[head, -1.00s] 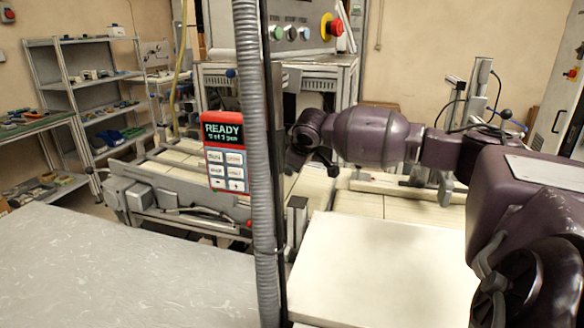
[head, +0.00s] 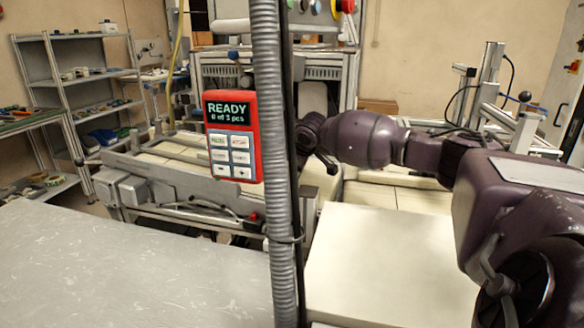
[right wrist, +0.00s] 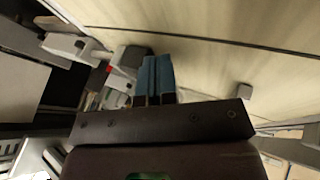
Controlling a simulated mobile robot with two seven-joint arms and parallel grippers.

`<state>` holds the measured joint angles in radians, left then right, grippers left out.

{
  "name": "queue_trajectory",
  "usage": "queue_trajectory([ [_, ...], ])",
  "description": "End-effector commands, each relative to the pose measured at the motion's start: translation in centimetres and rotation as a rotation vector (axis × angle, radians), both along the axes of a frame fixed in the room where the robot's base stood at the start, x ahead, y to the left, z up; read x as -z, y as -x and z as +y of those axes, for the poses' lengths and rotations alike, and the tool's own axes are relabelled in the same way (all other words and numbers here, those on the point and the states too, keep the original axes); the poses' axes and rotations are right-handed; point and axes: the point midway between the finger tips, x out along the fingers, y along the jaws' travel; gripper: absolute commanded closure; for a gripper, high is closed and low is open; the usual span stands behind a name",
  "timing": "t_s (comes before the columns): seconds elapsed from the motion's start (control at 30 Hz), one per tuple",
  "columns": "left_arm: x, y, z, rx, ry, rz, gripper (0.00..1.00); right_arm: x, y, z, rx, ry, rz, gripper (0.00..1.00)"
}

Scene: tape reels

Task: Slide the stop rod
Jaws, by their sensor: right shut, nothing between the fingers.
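My right arm reaches in from the right in the head view. Its gripper (head: 330,164) is low over the pale slatted bed of the machine, just right of the grey hose. In the right wrist view its two blue fingers (right wrist: 157,78) are together with nothing between them. A pale panelled surface and a grey-white fitting (right wrist: 130,60) lie beyond the fingertips. I cannot tell for sure which part is the stop rod. A metal post (head: 489,75) with a slanted bar and a dark ball knob (head: 525,97) stands at the right. My left gripper is out of view.
A red control pendant (head: 231,136) reads "READY 0 of 3 pcs". A grey corrugated hose (head: 270,200) runs vertically through the view. A cream slab (head: 390,265) and a bare grey table (head: 120,265) lie in front. Shelves (head: 85,85) stand at the back left.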

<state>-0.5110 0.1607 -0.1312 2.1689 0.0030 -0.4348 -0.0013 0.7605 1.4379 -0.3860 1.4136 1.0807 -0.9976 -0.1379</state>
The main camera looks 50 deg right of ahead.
Motion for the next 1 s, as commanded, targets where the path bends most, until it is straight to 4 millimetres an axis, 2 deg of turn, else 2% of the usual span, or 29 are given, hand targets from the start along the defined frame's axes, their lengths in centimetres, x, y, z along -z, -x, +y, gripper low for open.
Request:
queue_trajectory([
  [0.33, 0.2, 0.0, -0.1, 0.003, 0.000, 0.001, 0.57, 0.0, -0.1, -0.3, 0.001, 0.000, -0.001, 1.00],
  [0.7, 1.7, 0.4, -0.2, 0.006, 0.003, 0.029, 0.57, 0.3, -2.1, -4.1, 0.004, 0.000, 0.004, 1.00],
  [1.0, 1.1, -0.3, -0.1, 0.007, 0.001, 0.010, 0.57, -0.1, -2.3, -4.5, 0.001, 0.002, -0.001, 1.00],
])
